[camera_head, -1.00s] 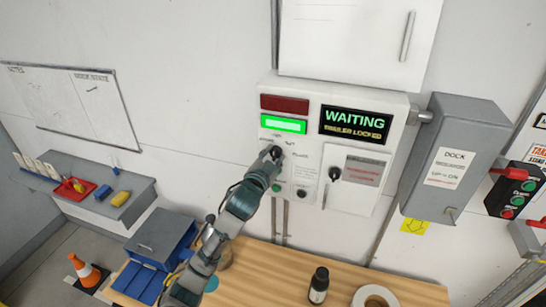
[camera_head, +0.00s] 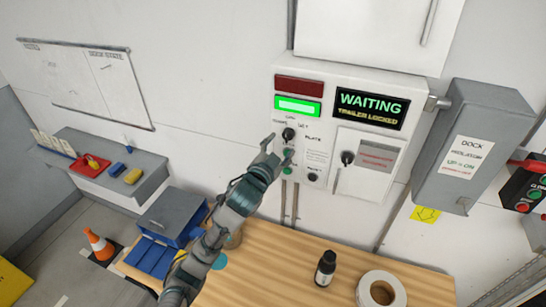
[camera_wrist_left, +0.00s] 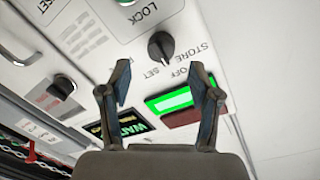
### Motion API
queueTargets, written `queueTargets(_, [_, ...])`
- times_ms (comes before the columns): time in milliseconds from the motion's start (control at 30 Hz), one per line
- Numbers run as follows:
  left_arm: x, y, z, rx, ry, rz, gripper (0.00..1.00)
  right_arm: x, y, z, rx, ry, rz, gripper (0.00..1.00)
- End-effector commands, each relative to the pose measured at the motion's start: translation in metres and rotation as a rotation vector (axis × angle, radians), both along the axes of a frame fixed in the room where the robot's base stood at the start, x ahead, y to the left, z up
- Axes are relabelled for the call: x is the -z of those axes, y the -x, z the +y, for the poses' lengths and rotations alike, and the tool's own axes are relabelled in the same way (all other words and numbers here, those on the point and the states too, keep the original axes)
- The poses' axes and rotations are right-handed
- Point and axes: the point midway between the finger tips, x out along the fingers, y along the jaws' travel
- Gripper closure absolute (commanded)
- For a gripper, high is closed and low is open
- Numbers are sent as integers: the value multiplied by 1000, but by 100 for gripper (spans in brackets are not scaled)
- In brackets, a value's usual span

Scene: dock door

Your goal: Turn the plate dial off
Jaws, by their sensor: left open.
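The plate dial (camera_head: 288,134) is a round black knob on the white wall panel (camera_head: 325,82), beside the printed word PLATE. In the left wrist view the dial (camera_wrist_left: 161,46) shows clear, with the labels STORE, OFF and SET around it. Its light mark appears to lie toward the SET and OFF side; I cannot tell exactly which label it meets. My left gripper (camera_head: 279,150) is open and empty, just below the dial in the head view. In the wrist view the open fingers (camera_wrist_left: 160,80) stand apart from the knob, which is not between them. My right gripper is not seen.
A green-lit display (camera_head: 298,106) and a WAITING screen (camera_head: 370,109) are above. A second black knob (camera_head: 347,158) is on the small door to the right. A grey box (camera_head: 458,145) juts out farther right. A bottle (camera_head: 325,268) and tape roll (camera_head: 381,290) stand on the bench.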

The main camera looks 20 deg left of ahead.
Motion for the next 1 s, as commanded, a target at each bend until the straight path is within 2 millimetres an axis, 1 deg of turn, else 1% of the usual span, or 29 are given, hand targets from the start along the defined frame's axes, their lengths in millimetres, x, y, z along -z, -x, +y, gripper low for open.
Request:
queueTargets(33, [0,12,1,1,-1,-2,37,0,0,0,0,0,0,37])
queueTargets(100, [-1,27,2,0,0,-2,37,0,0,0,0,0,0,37])
queueTargets(200, [-1,44,4,0,0,0,37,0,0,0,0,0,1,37])
queueTargets(333, [-2,59,5,-1,-1,1,37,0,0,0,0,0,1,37])
queueTargets(500, [-2,65,6,-1,-1,3,37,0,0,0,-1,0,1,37])
queueTargets(867, [-2,65,5,-1,0,3,37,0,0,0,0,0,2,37])
queueTargets(933, [4,65,5,-1,3,14,37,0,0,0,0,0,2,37])
queueTargets(967, [10,65,5,-2,7,26,37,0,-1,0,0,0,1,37])
queueTargets(1000, [22,66,5,-3,15,51,37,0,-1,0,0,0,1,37])
